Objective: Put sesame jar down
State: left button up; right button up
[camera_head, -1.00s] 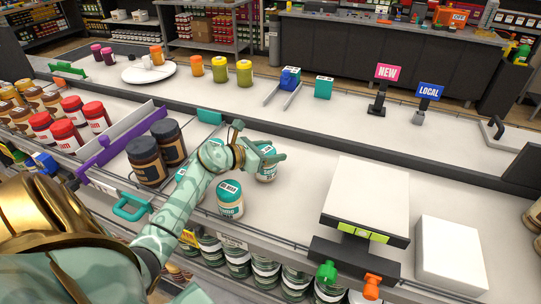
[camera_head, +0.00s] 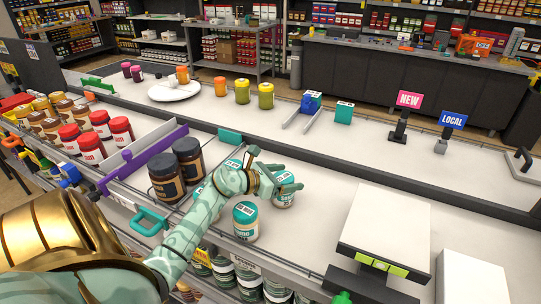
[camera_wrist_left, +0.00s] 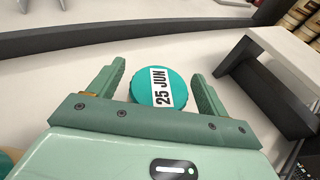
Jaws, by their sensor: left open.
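The sesame jar (camera_head: 284,201) with a teal lid stands upright on the white shelf, partly hidden by my left gripper (camera_head: 280,180). In the left wrist view, its round teal lid (camera_wrist_left: 158,88) with a "25 JUN" label lies between the two green fingers of the left gripper (camera_wrist_left: 157,72). The fingers are open, with a gap on each side of the lid. Another teal-lidded jar (camera_head: 245,222) stands in front, nearer the shelf edge. My right gripper does not show.
Dark brown jars (camera_head: 166,178) stand left of my arm beside a purple divider (camera_head: 145,160). A white scale (camera_head: 388,220) stands to the right. The shelf between the jar and the scale is clear. A low dark ledge (camera_head: 330,170) runs behind.

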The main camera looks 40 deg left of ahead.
pick_arm(q)
jog(key=v, duration=0.9)
jog(key=shift+s, duration=0.2)
jog(key=shift+o, duration=1)
jog(key=shift+s+a+r, duration=0.2)
jog(key=shift+r, duration=0.65)
jog(key=w+d+r+m+g+h, duration=0.2)
jog(key=w+d+r+m, duration=0.3)
jog(key=w+d+r, duration=0.45)
jog(key=w+d+r+m+g+h, duration=0.15)
jog(key=w+d+r+m, duration=0.45)
jog(key=r, duration=0.6)
jog(key=s+a+f+n+g+y, duration=0.25)
jog(key=s+a+f+g, duration=0.2)
jog(key=a+f, duration=0.3)
jog(key=s+a+f+n+g+y, duration=0.2)
jog(key=s+a+f+g+y, duration=0.15)
jog(key=a+f+g, duration=0.35)
jog(key=shift+t, duration=0.9)
jog(key=f, duration=0.6)
jog(key=f+b, duration=0.1)
jog(key=f, duration=0.2)
jog(key=shift+w+d, duration=0.3)
jog(key=shift+y, duration=0.25)
jog(key=f, duration=0.4)
jog(key=d+f, duration=0.1)
jog(key=f, duration=0.1)
jog(key=shift+w+b, duration=0.25)
jog(key=shift+b, duration=0.1)
jog(key=c, duration=1.4)
